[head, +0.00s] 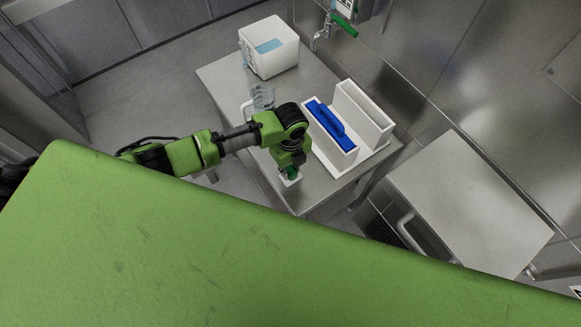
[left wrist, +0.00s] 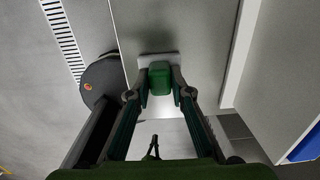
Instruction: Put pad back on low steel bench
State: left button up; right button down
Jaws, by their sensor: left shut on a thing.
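The pad, with a green grip (left wrist: 159,78) and a pale flat plate (left wrist: 146,52), is between the fingers of my left gripper (left wrist: 159,92), which is shut on the green grip. In the head view, the pad (head: 289,181) shows small below my left gripper (head: 291,170), at the near edge of the low steel bench (head: 315,195). The bench top also shows around the pad in the left wrist view (left wrist: 205,35). I cannot tell whether the plate touches the bench. My right gripper is not in view.
On the bench stand a white bucket (head: 283,62) with blue liquid, a clear jug (head: 262,97) and a white holder (head: 343,160) with a blue-handled tool (head: 326,122). A steel-topped unit (head: 470,200) stands to the right. A floor drain (left wrist: 62,40) lies beside the bench.

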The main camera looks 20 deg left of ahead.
aim_at(290, 170)
pick_arm(q)
jog(key=o, duration=1)
notch_tip(290, 170, up, 12)
jog(key=shift+r+b, duration=0.1)
jog(key=shift+b, duration=0.5)
jog(key=shift+s, duration=0.1)
